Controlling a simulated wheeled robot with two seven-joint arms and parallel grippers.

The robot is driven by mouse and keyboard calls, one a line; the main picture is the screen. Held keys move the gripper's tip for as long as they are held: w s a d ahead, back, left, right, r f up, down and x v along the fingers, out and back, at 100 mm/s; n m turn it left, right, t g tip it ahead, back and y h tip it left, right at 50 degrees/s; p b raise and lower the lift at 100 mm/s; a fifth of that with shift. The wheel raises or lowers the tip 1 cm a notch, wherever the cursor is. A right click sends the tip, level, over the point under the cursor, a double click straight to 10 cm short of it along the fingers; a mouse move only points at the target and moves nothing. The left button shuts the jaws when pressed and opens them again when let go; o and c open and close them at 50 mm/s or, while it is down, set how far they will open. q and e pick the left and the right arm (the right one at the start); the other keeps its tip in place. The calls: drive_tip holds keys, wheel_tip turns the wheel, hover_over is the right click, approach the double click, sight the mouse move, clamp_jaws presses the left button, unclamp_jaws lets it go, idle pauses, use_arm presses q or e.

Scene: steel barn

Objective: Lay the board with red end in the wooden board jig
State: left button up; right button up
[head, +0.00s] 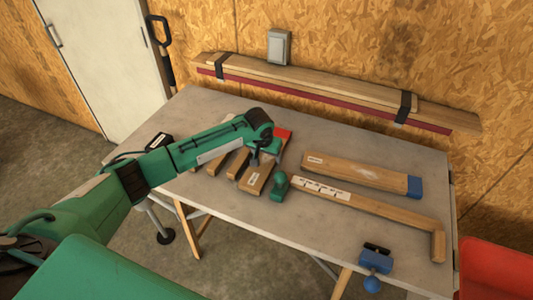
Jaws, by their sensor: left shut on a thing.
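The board with red end (256,179) is a short wooden board with a white label near its front end and a red far end. It lies or hovers at the middle of the table; I cannot tell whether it touches the top. My left gripper (262,156) is shut on it around its middle and partly hides it. The wooden board jig (391,212) is a long L-shaped wooden piece to the right, with a white marked strip on its left part and a short block at its right end. My right gripper is out of view.
A board with a blue end (350,172) lies just behind the jig. Other short boards (236,165) lie left of the held board. A blue clamp (376,257) is at the table's (300,228) front edge.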

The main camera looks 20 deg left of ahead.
use_arm(q)
drive_tip(key=o, duration=0.9)
drive_tip(key=shift+c, duration=0.2)
